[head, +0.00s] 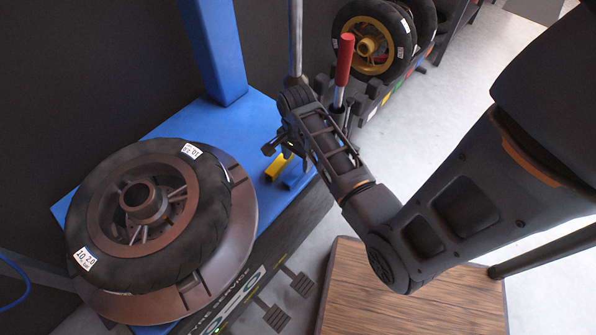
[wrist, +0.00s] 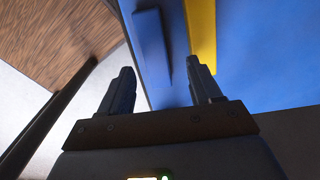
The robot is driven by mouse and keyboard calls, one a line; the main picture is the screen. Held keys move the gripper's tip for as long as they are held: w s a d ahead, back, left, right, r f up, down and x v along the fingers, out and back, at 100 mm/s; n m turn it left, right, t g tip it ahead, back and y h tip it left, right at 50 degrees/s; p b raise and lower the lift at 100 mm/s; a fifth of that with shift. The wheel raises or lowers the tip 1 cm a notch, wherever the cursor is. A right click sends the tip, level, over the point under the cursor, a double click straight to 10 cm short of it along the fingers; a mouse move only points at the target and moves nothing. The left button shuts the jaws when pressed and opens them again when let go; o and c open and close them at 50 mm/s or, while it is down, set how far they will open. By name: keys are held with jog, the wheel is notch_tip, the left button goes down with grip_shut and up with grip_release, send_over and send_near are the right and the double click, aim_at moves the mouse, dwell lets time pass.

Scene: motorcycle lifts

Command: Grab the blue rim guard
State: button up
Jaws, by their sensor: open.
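The blue rim guard (head: 296,176) lies on the blue machine top near its right edge. In the wrist view it is a darker blue bar (wrist: 152,47), between my two fingers and beyond their tips. A yellow rim guard (head: 278,166) lies beside it on the left; in the wrist view the yellow bar (wrist: 201,35) is to the right, partly behind my right finger. My gripper (wrist: 160,75) is open and empty. In the head view my gripper (head: 284,148) is above and behind the guards, partly hidden by its own links.
A tyre on a brown rim (head: 105,195) sits on the turntable at left. A blue post (head: 214,50) rises behind it. A red-handled lever (head: 344,62) stands close to my gripper. A wooden tabletop (head: 400,300) is at the front. A gold-rimmed wheel (head: 369,47) is at the back.

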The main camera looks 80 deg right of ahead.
aim_at(298, 171)
jog(key=shift+s+a+f, duration=0.1)
jog(key=shift+a+f, duration=0.05)
jog(key=shift+f, duration=1)
jog(key=shift+s+a+f, duration=0.1)
jog(key=shift+a+f, duration=0.05)
jog(key=shift+f, duration=1)
jog(key=shift+c, duration=0.5)
jog(key=c, duration=1)
jog(key=shift+r, duration=0.1)
